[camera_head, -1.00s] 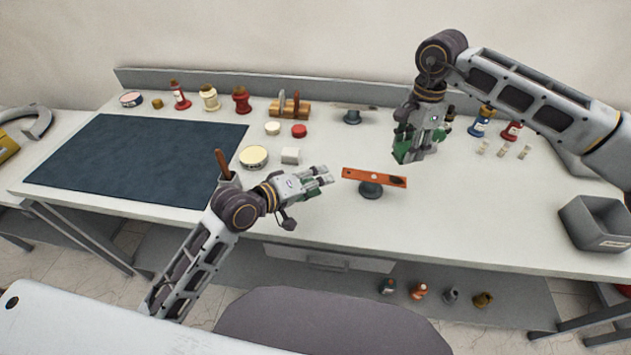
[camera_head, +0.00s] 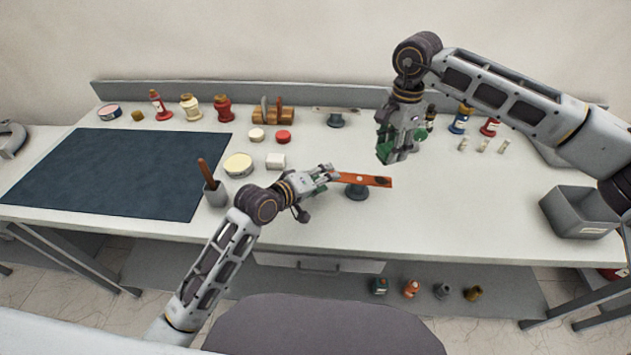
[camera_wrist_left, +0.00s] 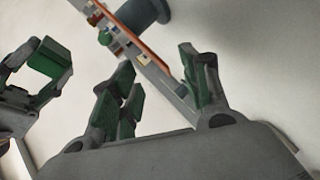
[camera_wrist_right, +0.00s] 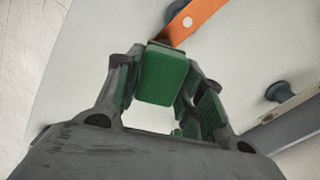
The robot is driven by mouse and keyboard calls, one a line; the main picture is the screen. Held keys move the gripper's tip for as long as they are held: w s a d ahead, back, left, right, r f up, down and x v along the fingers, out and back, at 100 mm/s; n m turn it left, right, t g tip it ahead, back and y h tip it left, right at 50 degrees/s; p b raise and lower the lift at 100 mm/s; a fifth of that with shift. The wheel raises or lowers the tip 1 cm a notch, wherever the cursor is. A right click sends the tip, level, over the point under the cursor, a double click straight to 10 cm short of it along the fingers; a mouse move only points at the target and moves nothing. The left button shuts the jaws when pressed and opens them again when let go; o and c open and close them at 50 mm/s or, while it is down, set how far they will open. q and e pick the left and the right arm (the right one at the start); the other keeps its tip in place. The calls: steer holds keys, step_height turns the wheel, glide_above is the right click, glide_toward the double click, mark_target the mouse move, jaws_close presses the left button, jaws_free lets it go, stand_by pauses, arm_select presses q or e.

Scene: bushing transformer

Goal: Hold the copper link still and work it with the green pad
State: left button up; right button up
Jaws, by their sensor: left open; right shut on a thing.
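The copper link (camera_head: 362,180) is a flat orange bar with a dark patch near its right end, resting on a small dark round stand (camera_head: 357,193). My left gripper (camera_head: 329,173) is open at the link's left end. In the left wrist view the bar (camera_wrist_left: 134,14) runs down toward the open left fingers (camera_wrist_left: 165,88); I cannot tell whether they touch it. My right gripper (camera_head: 390,155) is shut on the green pad (camera_wrist_right: 162,76) and holds it above the table, behind the link's right end. The link (camera_wrist_right: 195,18) also shows beyond the pad in the right wrist view.
A dark blue mat (camera_head: 115,172) covers the table's left side. A grey cup (camera_head: 215,193) with a brown handle stands left of my left gripper. Jars and bottles line the back. A grey bin (camera_head: 580,212) stands at the right. The table in front of the link is clear.

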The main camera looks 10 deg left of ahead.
arm_select(q)
steer(key=shift+x, duration=1.8)
steer(key=shift+c, duration=0.5)
jaws_close()
steer(key=shift+f, duration=0.1)
steer(key=shift+s, duration=0.1)
